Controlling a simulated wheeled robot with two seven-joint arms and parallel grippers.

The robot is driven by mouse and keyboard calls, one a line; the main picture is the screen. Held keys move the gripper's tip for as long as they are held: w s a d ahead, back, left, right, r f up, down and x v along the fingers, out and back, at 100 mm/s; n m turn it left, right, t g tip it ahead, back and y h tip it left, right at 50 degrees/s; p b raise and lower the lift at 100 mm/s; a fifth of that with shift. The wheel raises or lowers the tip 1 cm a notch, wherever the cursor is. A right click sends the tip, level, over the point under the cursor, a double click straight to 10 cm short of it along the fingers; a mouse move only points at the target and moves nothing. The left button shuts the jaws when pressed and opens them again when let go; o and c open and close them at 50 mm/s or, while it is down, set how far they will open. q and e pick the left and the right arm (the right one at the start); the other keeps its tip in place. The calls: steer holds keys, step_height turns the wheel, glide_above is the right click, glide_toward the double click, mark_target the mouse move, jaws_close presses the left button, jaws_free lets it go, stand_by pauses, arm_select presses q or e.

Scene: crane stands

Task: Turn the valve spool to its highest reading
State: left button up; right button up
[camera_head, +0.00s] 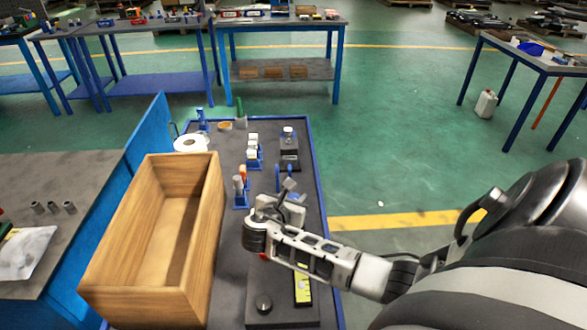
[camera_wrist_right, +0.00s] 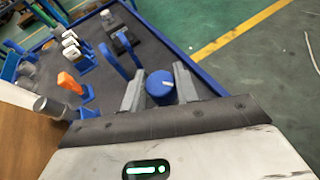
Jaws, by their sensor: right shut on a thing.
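A round blue knob (camera_wrist_right: 160,85) with a white pointer line, which I take to be the valve spool, sits between the fingers of my right gripper (camera_wrist_right: 161,90) in the right wrist view. The fingers are shut on its two sides. In the head view my right gripper (camera_head: 285,196) reaches over the dark cart top from the right, and its wrist and fingers hide the knob there. I cannot make out a scale or reading. My left gripper is in neither view.
An open wooden box (camera_head: 150,245) fills the cart's left side. Blue upright plates (camera_wrist_right: 120,60) stand just beyond the fingers. An orange-topped piece (camera_wrist_right: 70,83) and white blocks (camera_wrist_right: 70,42) stand left of them. A black block with a knob (camera_head: 264,303) lies nearer me.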

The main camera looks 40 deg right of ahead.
steer(key=m+g+h, duration=0.1)
steer(key=m+g, duration=0.2)
steer(key=g, duration=0.1)
steer(key=shift+a+m, duration=0.1)
steer(key=shift+m, duration=0.2)
steer(key=shift+m+g+b, duration=0.45)
steer(key=shift+m+g, duration=0.95)
steer(key=shift+g, duration=0.4)
steer(key=o, duration=1)
